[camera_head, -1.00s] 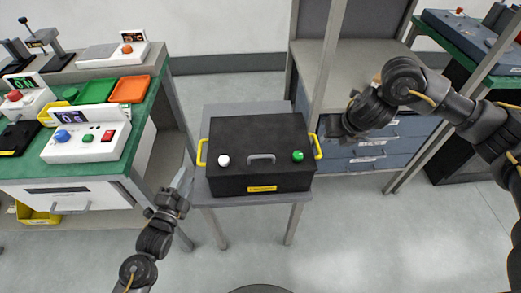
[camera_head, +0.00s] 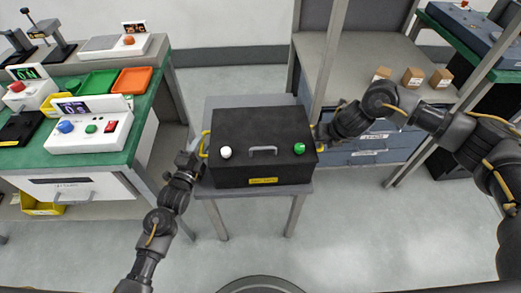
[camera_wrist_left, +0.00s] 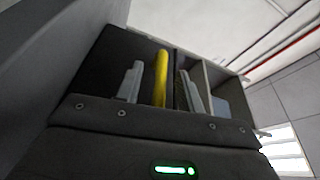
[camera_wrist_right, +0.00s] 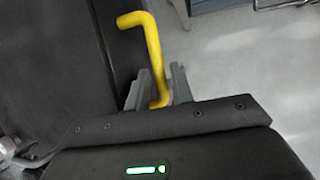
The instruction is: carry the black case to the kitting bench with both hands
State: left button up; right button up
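The black case (camera_head: 262,143) stands flat on a small grey table (camera_head: 245,102), with a white knob, a green knob and a grey lid handle on top. A yellow handle sits at each side. My left gripper (camera_head: 198,152) is at the left yellow handle (camera_head: 205,145). In the left wrist view, its open fingers (camera_wrist_left: 160,88) stand either side of the yellow bar (camera_wrist_left: 161,77), with gaps visible. My right gripper (camera_head: 323,138) is at the right handle. In the right wrist view, its fingers (camera_wrist_right: 160,88) closely straddle the yellow bar (camera_wrist_right: 148,45); contact is unclear.
A green-topped bench (camera_head: 150,110) with button boxes and coloured trays stands left. A grey shelf unit (camera_head: 340,60) with blue drawers and small cardboard boxes (camera_head: 412,77) is behind right. Another green-topped bench stands far right. Floor in front of the table is clear.

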pick_arm(q)
jog(key=shift+w+d, duration=0.15)
jog(key=shift+w, duration=0.5)
pick_arm(e)
jog(key=shift+w+a+f, duration=0.15)
jog(key=shift+w+f, duration=0.1)
jog(key=shift+f, duration=0.4)
pick_arm(q)
jog(key=c, duration=0.5)
pick_arm(e)
jog(key=c, duration=0.5)
pick_arm(q)
grip_shut()
jog(key=shift+r, duration=0.1)
pick_arm(e)
jog(key=shift+w+r, duration=0.1)
jog(key=shift+r, duration=0.05)
